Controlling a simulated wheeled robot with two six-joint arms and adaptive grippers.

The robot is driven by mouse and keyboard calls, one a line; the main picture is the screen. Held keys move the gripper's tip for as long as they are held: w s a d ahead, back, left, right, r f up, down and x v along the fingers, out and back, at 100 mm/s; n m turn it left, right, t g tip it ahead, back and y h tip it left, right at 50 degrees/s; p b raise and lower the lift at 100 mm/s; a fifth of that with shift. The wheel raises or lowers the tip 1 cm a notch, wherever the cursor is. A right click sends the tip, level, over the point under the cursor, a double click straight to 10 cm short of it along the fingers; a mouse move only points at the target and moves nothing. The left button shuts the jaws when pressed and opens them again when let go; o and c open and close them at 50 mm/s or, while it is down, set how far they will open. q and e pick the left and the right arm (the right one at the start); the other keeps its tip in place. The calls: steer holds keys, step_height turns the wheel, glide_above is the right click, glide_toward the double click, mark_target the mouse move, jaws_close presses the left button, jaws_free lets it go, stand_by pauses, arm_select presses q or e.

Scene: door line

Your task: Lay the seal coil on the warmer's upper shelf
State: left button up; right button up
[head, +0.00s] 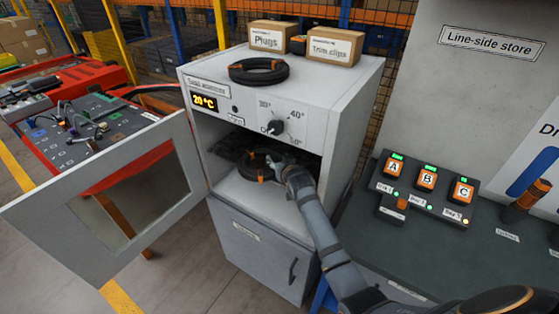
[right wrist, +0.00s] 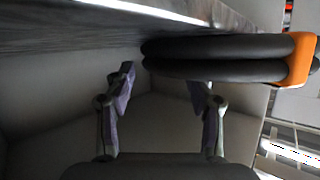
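The warmer (head: 225,86) stands with its door (head: 110,195) swung open to the left. Inside, a black seal coil with orange bands (head: 258,165) is at the front of the dark upper shelf (head: 232,150). I cannot tell whether it rests fully on the shelf. My right gripper (head: 277,165) reaches into the opening at the coil's right side. In the right wrist view my right gripper (right wrist: 160,78) has its fingers apart with nothing seen between them. The coil (right wrist: 215,58) is just beyond the fingertips, toward the right. My left gripper is not in view.
Another black coil (head: 258,71) and boxes labelled Plugs (head: 272,35) and Trim clips (head: 334,46) sit on the warmer's top. The warmer's display (head: 205,102) reads 20 °C. The compartment's floor (head: 255,195) looks clear.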

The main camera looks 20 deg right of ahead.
steer(key=shift+w+f, duration=0.1)
steer(key=shift+w, duration=0.05)
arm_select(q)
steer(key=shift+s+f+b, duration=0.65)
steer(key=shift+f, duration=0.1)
arm_select(e)
steer(key=v, duration=1.2)
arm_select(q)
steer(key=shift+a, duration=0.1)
